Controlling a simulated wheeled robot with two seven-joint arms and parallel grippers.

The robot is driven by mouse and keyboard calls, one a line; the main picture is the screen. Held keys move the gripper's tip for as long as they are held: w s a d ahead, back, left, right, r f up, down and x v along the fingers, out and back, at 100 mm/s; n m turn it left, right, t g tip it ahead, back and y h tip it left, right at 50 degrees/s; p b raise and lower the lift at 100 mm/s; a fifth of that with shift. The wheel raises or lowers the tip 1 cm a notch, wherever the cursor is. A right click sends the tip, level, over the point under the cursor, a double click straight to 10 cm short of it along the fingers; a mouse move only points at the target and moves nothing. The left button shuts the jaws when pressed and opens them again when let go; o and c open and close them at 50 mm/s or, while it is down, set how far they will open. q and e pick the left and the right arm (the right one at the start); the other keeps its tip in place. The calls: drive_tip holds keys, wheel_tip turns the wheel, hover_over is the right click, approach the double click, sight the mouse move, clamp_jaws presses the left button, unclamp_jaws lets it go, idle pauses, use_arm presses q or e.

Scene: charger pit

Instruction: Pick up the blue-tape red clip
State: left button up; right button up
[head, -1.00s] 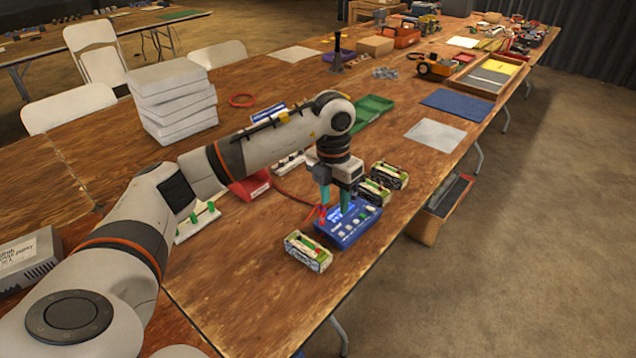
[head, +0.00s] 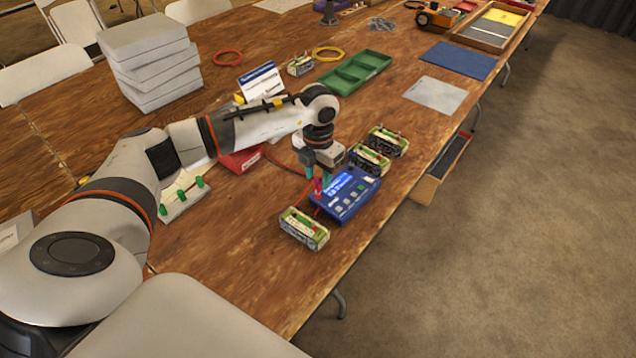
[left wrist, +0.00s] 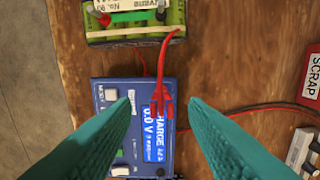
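A red clip (left wrist: 162,98) lies over the screen of the blue charger (left wrist: 112,125) in the left wrist view, its red lead curving up towards a green battery pack (left wrist: 130,30). I cannot make out blue tape on it. My left gripper (left wrist: 160,105) is open, with one teal finger on each side of the clip and a gap to both. In the head view, my left gripper (head: 318,182) points down at the left edge of the charger (head: 350,205), with the red clip (head: 318,187) partly hidden between the fingers. My right gripper is not in view.
One battery pack (head: 304,228) stands in front of the charger and two more, one of them here (head: 387,141), stand behind it. A red scrap bin (head: 240,160) and a board with green pegs (head: 183,195) are to the left. The table's right edge is close.

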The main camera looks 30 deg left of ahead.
sight(318, 180)
use_arm(q)
wheel_tip(318, 180, down, 3)
drive_tip(key=shift+w+a+f, duration=0.1)
drive_tip(key=shift+f, duration=0.05)
drive_tip(key=shift+c, duration=0.3)
drive_tip(key=c, duration=0.8)
wheel_tip(318, 180, up, 10)
drive_tip(key=shift+r+b, duration=0.1)
drive_tip(key=shift+b, duration=0.4)
